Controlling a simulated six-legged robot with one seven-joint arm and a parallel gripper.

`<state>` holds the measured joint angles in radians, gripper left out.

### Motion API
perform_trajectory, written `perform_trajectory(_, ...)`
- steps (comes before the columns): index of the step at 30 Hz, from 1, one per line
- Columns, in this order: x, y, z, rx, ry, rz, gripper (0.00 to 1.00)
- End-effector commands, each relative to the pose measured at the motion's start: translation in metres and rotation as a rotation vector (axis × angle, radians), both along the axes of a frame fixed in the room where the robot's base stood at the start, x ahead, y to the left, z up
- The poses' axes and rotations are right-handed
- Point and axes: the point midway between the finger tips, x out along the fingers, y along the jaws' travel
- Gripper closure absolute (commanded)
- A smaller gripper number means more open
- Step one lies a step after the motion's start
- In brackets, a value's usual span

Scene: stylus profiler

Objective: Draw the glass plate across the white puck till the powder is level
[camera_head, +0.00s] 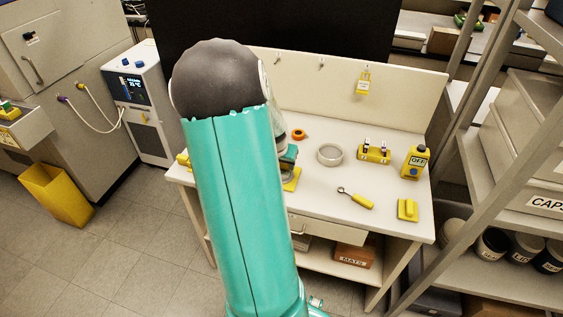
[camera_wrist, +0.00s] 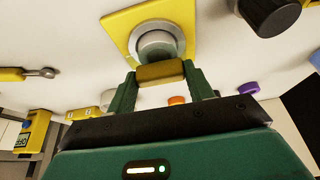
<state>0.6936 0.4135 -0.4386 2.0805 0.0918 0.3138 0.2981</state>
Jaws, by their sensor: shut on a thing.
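In the wrist view my gripper (camera_wrist: 160,71), with green fingers, is shut on a yellow grip block (camera_wrist: 162,75). The block seems to be the handle of the glass plate; I cannot make out the clear glass itself. Just beyond the block is the round pale puck (camera_wrist: 158,44), in a grey ring on a square yellow base (camera_wrist: 121,22). The block overlaps the puck's near edge in this view; I cannot tell whether they touch. The powder's surface is not clear.
A dark cylinder (camera_wrist: 270,14) is near the base.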

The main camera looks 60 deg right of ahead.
Motion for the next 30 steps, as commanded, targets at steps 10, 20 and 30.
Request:
perform_trajectory(10,-0.0001,0.0,-0.0033,0.0,0.0,0.0,0.89)
perform_trajectory(20,-0.0002,0.0,-0.0063,0.001,0.0,-0.001,0.89)
perform_trajectory(30,0.0025,0.0003,-0.0075,0.0,0.0,0.001,0.89)
